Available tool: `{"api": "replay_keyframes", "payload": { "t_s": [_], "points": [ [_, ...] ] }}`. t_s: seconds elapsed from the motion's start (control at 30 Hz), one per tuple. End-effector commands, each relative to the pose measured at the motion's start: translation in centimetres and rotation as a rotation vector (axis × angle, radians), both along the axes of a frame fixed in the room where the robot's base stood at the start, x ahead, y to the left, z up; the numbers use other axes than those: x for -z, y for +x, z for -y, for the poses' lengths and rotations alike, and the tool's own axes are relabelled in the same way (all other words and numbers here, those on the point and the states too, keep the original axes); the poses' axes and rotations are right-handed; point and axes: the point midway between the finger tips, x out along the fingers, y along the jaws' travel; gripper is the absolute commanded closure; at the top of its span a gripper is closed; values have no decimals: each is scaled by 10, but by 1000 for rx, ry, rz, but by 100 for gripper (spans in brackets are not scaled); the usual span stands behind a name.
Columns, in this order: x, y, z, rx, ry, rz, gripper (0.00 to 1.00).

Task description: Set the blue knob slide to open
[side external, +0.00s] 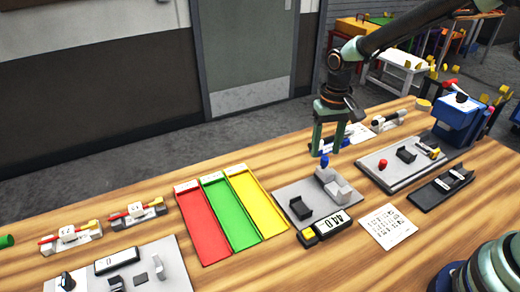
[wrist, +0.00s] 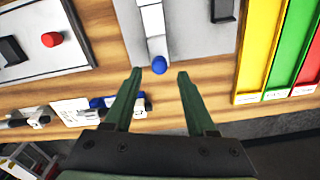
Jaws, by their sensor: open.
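The blue knob (side external: 324,161) sits at the back end of a light grey slide block (side external: 337,183) on a grey plate (side external: 290,191). In the wrist view the blue knob (wrist: 159,65) is just past my fingertips, between their lines. My gripper (side external: 331,146) is above the back edge of that plate, close to the knob. In the wrist view my gripper (wrist: 157,75) is open, with nothing between its fingers. I cannot tell from these frames which slide position is open.
Red, green and yellow trays (side external: 204,239) lie left of the plate. A second plate with a red knob (side external: 383,164) is to the right.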

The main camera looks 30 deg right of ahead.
Motion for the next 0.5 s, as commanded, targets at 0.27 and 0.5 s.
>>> {"api": "replay_keyframes", "payload": {
  "t_s": [0.27, 0.5],
  "points": [
    [-59, 2, 0, 0, 1, 9, 44],
    [-91, 1, 0, 0, 0, 6, 44]
  ]
}}
